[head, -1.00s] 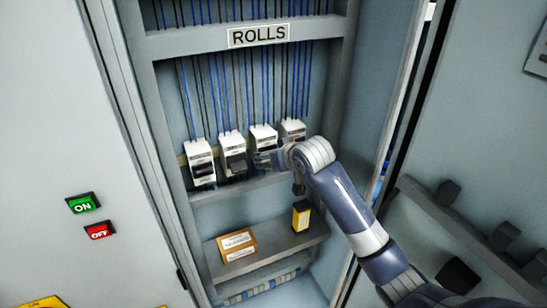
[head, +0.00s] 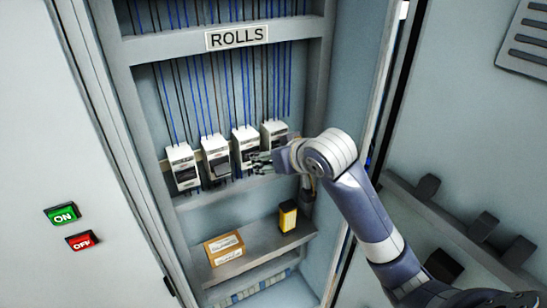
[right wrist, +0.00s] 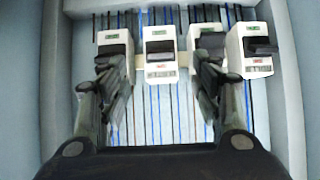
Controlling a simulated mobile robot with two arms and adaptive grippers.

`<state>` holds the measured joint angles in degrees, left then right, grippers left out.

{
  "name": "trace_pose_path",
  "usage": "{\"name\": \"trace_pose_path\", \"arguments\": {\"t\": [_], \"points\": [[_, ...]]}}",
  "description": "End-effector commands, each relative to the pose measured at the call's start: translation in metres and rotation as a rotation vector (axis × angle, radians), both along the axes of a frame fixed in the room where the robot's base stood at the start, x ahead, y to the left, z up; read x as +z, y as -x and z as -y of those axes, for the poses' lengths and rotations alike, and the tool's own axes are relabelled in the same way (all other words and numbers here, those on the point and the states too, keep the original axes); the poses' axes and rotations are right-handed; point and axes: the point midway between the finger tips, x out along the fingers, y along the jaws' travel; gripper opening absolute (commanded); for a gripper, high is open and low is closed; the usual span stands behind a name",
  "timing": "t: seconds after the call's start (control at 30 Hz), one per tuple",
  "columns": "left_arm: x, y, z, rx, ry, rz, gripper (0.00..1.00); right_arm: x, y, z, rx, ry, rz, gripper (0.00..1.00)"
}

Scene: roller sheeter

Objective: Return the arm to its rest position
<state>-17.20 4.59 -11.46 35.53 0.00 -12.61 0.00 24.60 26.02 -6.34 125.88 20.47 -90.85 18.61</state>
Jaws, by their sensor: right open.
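Several white breakers with dark levers sit in a row on a rail in the cabinet under the ROLLS sign (head: 237,38). In the head view they run from the leftmost breaker (head: 184,170) to the rightmost breaker (head: 275,133), partly behind my arm. My right gripper (head: 261,162) is in front of the row's right half, and looks empty. In the right wrist view the open right gripper (right wrist: 160,85) has its fingers apart, with a breaker (right wrist: 160,54) showing between them. The fingers partly cover the breakers on either side. My left gripper is not in view.
A shelf below holds a cardboard box (head: 224,247) and a yellow and black device (head: 288,217). A green ON button (head: 62,214) and a red OFF button (head: 81,241) are on the left panel. The cabinet frame and open door stand close to my arm's right.

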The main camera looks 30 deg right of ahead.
Motion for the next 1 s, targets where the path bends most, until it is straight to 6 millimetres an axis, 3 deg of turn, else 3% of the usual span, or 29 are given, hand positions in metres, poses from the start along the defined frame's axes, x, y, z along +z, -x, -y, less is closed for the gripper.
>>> {"name": "trace_pose_path", "arguments": {"t": [0.77, 0.87, 0.97, 1.0], "points": [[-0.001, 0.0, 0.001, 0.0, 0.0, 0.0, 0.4, -0.002, 0.001, 0.001, -0.001, 0.0, -0.003, 0.58], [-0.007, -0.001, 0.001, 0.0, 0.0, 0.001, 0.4, -0.026, -0.005, 0.003, -0.008, -0.008, -0.027, 0.58], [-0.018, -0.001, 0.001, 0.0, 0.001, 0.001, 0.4, -0.079, -0.017, 0.006, -0.019, -0.021, -0.077, 0.58], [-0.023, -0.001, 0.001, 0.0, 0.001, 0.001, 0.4, -0.108, -0.021, 0.009, -0.026, -0.026, -0.102, 0.58]]}}
